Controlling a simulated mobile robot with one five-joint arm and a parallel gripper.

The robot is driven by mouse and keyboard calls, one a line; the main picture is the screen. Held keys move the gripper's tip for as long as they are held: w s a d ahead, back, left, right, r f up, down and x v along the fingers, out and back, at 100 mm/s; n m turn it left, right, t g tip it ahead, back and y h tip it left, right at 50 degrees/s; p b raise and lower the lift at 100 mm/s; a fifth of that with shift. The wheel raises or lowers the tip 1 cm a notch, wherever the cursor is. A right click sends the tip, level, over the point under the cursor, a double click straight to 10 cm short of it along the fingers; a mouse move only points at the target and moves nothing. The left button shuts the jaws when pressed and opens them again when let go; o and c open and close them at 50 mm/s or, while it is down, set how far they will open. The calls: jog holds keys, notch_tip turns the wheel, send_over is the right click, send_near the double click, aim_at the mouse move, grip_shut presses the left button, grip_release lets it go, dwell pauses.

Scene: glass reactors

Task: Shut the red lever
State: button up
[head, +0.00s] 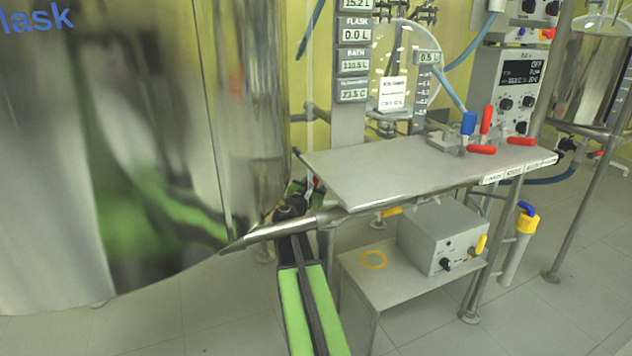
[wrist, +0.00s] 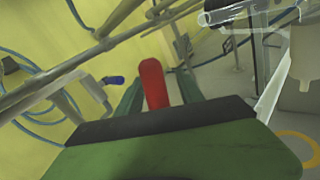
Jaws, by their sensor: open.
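In the wrist view, a red lever (wrist: 153,83) stands upright in the middle, between the two green fingers of my gripper (wrist: 160,88). The fingers are apart, and I cannot tell whether either touches the lever. The lever's lower end is hidden behind the dark edge of my gripper. In the head view, my gripper (head: 298,192) is small and partly hidden beside the shiny vessel and the grey shelf. The red lever there cannot be made out clearly.
A large shiny vessel (head: 110,150) fills the left. A grey shelf (head: 400,165) carries a blue lever (head: 468,123) and several other red levers (head: 487,120). A control box (head: 440,237) stands on a low table (head: 355,275). Metal pipes (wrist: 115,20) and a blue-handled valve (wrist: 113,80) lie near my gripper.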

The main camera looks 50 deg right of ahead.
jog(key=shift+a, duration=0.15)
jog(key=c, duration=0.9)
grip_shut()
